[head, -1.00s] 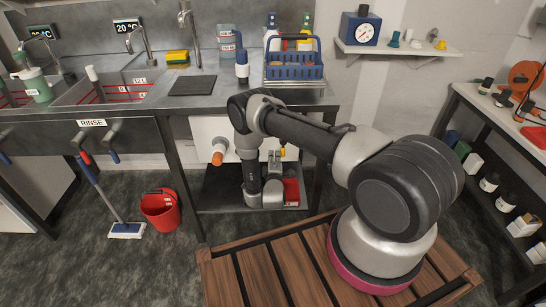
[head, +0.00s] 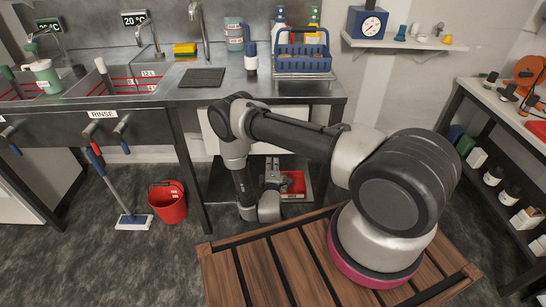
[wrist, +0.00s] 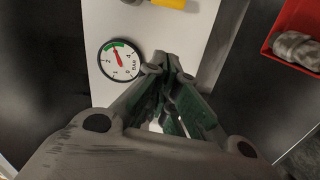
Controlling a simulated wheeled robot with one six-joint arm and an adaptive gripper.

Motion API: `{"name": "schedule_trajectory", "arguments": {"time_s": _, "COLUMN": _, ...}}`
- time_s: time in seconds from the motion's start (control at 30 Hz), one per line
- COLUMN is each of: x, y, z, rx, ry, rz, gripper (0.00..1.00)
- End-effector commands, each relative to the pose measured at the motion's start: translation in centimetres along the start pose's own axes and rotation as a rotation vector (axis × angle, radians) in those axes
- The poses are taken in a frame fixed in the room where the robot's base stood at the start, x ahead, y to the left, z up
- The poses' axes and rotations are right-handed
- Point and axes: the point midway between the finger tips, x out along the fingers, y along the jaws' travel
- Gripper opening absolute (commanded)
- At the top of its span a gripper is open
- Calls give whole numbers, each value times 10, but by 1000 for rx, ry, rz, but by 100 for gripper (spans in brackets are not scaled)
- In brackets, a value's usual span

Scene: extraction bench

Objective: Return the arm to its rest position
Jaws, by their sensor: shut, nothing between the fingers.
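My arm (head: 296,138) reaches over the slatted wooden platform, bent at the elbow, with its forearm hanging down in front of the bench. My gripper (head: 272,170) is small in the head view, low by the bench's under-shelf and pointing away from me. In the wrist view my gripper (wrist: 170,75) has its fingers together with nothing between them. Beyond them are a white panel (wrist: 185,40) and a round pressure gauge (wrist: 120,58). No contact with either shows.
A red tray (head: 293,184) lies on the under-shelf beside my gripper; in the wrist view it holds a grey object (wrist: 297,48). The metal bench (head: 215,93) stands above. A red bucket (head: 167,203) and a mop (head: 132,221) are left on open floor. A shelf rack (head: 495,110) stands right.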

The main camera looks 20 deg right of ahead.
Motion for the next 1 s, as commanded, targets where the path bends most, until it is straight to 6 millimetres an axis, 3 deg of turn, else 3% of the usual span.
{"name": "schedule_trajectory", "arguments": {"time_s": 0.2, "x": -13, "y": 0, "z": 0, "rx": -1, "ry": 0, "rz": 0, "gripper": 0}}
{"name": "schedule_trajectory", "arguments": {"time_s": 0.7, "x": -13, "y": -1, "z": 0, "rx": 32, "ry": 0, "rz": -4, "gripper": 0}}
{"name": "schedule_trajectory", "arguments": {"time_s": 0.77, "x": -13, "y": -14, "z": 4, "rx": 87, "ry": -18, "rz": -59, "gripper": 0}}
{"name": "schedule_trajectory", "arguments": {"time_s": 0.87, "x": -19, "y": -55, "z": 10, "rx": 194, "ry": -59, "rz": -233, "gripper": 0}}
{"name": "schedule_trajectory", "arguments": {"time_s": 1.0, "x": -62, "y": -126, "z": 32, "rx": 316, "ry": -178, "rz": -586, "gripper": 0}}
